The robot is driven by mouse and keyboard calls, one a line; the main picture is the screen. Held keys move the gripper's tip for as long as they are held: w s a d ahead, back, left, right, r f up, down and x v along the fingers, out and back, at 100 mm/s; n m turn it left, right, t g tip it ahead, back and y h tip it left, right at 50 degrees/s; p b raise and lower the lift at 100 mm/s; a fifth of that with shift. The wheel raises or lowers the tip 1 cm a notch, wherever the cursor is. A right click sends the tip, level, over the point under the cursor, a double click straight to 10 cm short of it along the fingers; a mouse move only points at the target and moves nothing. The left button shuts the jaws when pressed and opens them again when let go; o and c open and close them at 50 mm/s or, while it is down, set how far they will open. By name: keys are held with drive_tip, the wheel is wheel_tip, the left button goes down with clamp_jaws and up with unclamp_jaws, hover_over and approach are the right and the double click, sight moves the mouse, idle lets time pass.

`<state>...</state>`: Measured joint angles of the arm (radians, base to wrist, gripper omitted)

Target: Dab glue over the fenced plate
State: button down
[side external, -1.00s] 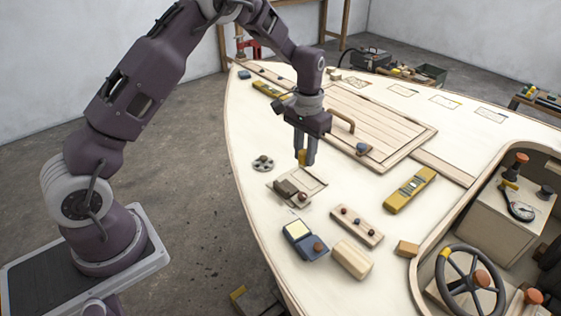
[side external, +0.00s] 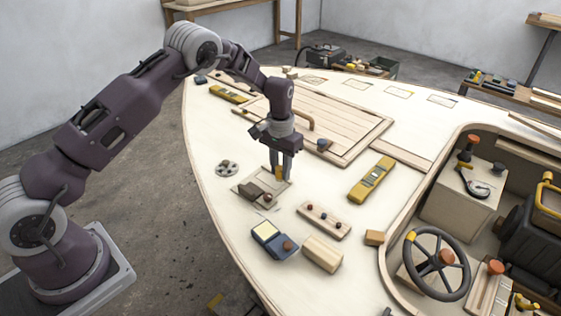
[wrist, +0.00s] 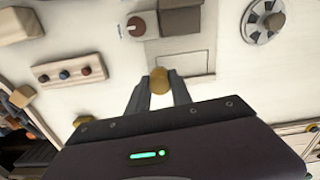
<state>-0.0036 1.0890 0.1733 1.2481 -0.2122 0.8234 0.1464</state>
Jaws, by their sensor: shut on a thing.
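My gripper (side external: 280,176) is shut on a short yellow-brown cylinder, perhaps the glue dabber (wrist: 159,82), held between its fingertips. The thin bordered plate, seemingly the fenced plate (side external: 277,190), lies flat on the pale deck and also shows in the wrist view (wrist: 188,58). Brown blocks (side external: 253,193) stand on its left part, with a small dark red knob beside them (wrist: 137,27). In the side view the gripper points down at the plate's far right part. I cannot tell whether the cylinder touches the plate. No glue can be made out.
A round disc with holes (side external: 227,169) lies left of the plate. A blue box (side external: 273,240), a wooden block (side external: 322,253), a strip with knobs (side external: 324,220) and a yellow level (side external: 371,179) lie nearby. A slatted hatch (side external: 340,130) is behind; the cockpit opening is right.

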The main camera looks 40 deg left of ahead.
sight(260, 172)
drive_tip(key=shift+f, duration=0.85)
drive_tip(key=shift+a+f, duration=0.55)
drive_tip(key=shift+a, duration=3.65)
drive_tip(key=shift+d+r, duration=0.1)
drive_tip(key=shift+d, duration=4.15)
drive_tip(key=shift+r, duration=3.95)
